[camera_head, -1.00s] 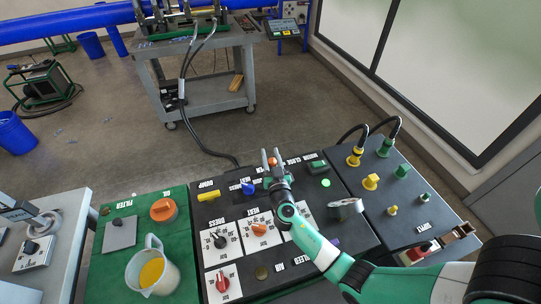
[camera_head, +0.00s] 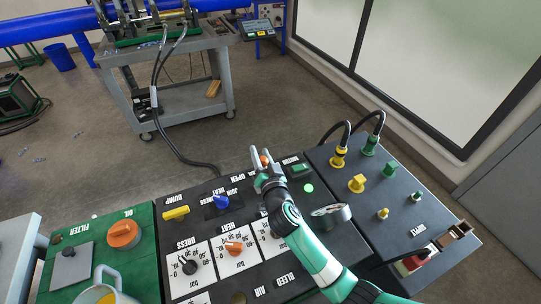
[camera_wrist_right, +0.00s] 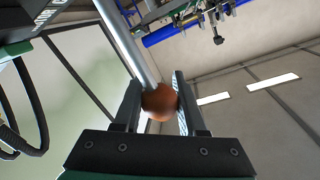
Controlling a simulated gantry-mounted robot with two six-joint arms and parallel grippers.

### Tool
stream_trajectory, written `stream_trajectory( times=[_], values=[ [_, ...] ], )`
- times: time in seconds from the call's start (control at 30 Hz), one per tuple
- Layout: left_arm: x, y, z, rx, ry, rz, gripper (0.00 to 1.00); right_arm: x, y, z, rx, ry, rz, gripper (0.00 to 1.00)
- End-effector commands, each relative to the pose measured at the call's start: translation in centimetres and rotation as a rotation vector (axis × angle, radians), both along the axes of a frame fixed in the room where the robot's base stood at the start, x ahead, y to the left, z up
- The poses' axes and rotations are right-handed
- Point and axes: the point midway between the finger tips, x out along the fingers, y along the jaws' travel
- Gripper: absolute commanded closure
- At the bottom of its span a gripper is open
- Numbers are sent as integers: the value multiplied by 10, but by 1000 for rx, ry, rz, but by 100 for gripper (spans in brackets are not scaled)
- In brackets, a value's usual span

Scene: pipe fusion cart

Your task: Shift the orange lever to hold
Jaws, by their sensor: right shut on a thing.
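The orange lever's round knob (camera_head: 264,160) shows at the back edge of the dark control panel, between the fingers of my right gripper (camera_head: 261,154). In the right wrist view the orange-brown ball (camera_wrist_right: 158,102) sits on a grey rod between the two dark fingers of my right gripper (camera_wrist_right: 156,92), which is shut on it. The lever's base is hidden behind my gripper and arm. An OPEN label (camera_head: 238,177) lies just left of the gripper; other lettering there is partly covered. My left gripper is not in view.
A blue knob (camera_head: 221,202), a yellow handle (camera_head: 176,213) and an orange dial knob (camera_head: 233,247) stand on the panel left of my arm. Hoses rise from yellow and green fittings (camera_head: 369,145).

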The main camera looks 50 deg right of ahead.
Motion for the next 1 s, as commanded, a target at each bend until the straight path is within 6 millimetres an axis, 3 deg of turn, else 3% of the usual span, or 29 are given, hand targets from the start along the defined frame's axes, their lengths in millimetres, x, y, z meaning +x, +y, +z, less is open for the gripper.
stream_trajectory(
  times=[0.17, 0.2, 0.33, 0.73, 1.0],
  values=[
    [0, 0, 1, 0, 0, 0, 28, 0, 0, 0, 0, 2, 0, 100],
    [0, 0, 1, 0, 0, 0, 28, 0, 0, 0, 0, 2, 0, 52],
    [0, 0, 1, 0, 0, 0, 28, 0, 0, 0, 0, 2, 0, 29],
    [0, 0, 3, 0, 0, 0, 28, -7, 5, 1, -1, 0, 1, 29],
    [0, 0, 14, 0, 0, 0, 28, -55, 38, 4, 0, 3, 3, 29]
  ],
)
